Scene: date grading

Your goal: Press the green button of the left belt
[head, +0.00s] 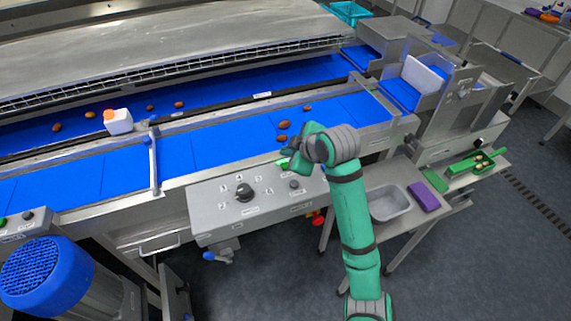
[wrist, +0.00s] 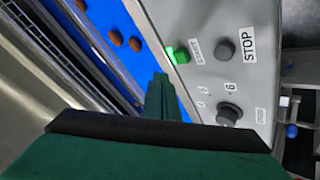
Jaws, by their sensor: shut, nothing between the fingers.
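A grey control panel (head: 222,212) is fixed to the front of the blue belt (head: 235,143). Its green button (wrist: 180,55) glows at the panel's upper edge in the wrist view, beside a dark STOP button (wrist: 224,49). In the head view the green button (head: 283,163) is partly hidden by my gripper (head: 290,152). My gripper is shut and empty, its fingertips (wrist: 161,78) close to the green button. I cannot tell whether they touch it. Another panel (head: 30,231) at the far left has a green button (head: 3,220) and a dark one.
A black knob (head: 245,192) sits on the near panel. Several dates (head: 284,125) lie on the belts. A blue motor (head: 45,275) stands at the lower left. A side table with a grey tray (head: 389,203) and a purple block (head: 424,196) is to the right of my arm.

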